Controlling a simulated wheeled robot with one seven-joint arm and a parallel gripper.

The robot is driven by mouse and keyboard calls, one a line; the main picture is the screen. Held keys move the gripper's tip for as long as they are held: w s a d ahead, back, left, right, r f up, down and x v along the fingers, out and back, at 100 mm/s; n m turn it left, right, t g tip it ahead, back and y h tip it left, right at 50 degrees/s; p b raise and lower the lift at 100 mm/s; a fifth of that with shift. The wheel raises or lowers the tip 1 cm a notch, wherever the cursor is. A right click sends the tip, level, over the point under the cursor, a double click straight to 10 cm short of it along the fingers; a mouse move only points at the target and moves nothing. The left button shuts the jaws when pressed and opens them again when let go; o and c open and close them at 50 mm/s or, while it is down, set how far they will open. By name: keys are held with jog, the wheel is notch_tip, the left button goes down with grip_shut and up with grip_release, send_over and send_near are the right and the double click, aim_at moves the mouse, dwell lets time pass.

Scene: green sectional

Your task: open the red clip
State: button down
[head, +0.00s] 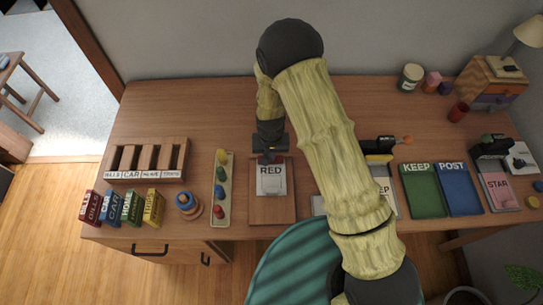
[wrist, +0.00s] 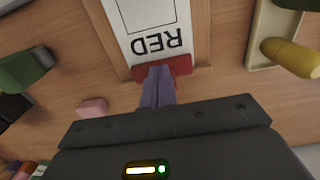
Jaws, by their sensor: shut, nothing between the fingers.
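A brown clipboard (head: 286,213) lies on the desk with a white paper (head: 271,184) marked RED on it. In the wrist view the red clip (wrist: 181,65) sits at the board's edge, beside the word RED on the paper (wrist: 152,22). My gripper (wrist: 157,73) is shut, with its purple fingers in front of the clip's middle and partly hiding it. Nothing shows between the fingers. I cannot tell whether the fingers touch the clip. In the head view my gripper (head: 269,157) is over the board's far end and hides the clip.
A peg board (head: 229,200) with coloured pegs stands close left of the clipboard. Farther left are a wooden slotted rack (head: 183,160) and several small books (head: 131,206). Green (head: 423,195) and blue (head: 458,190) trays lie to the right. The desk behind is mostly clear.

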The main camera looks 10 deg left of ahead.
aim_at(271, 165)
jog(key=shift+w+a, duration=0.15)
jog(key=shift+w, duration=0.45)
jog(key=shift+s+d+r+p, duration=0.2)
jog(key=shift+s+r+p, duration=0.25)
jog(key=shift+s, duration=0.4)
jog(key=shift+r, duration=0.15)
jog(key=shift+r+p, duration=2.1)
jog(key=shift+r, duration=0.8)
